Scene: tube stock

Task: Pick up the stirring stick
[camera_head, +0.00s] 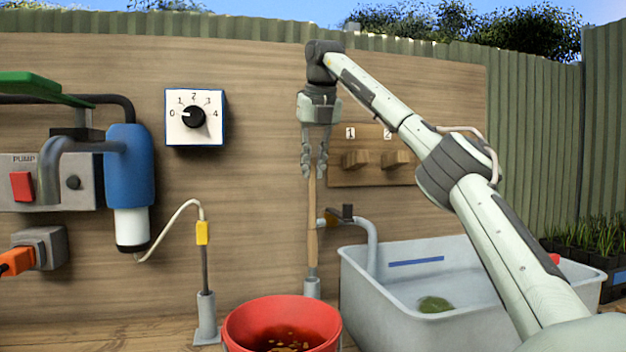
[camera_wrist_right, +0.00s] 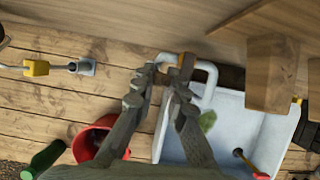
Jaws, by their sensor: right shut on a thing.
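The stirring stick (camera_head: 312,225) is a thin, upright wooden rod in the middle of the head view. Its lower end meets a small grey holder (camera_head: 312,288); whether it sits inside is hard to tell. My right gripper (camera_head: 314,172) points down and is shut on the stick's top end. In the right wrist view, the fingers of my right gripper (camera_wrist_right: 167,75) reach toward the wooden surface, and the stick is hard to make out between them. My left gripper is not in view.
A red bucket (camera_head: 282,325) stands in front of the stick. A grey basin (camera_head: 400,315) with a tap pipe (camera_head: 368,240) is close on its right. A probe with a yellow grip (camera_head: 203,233) stands in a holder at left. Wooden pegs (camera_head: 396,159) stick out from the wall board behind.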

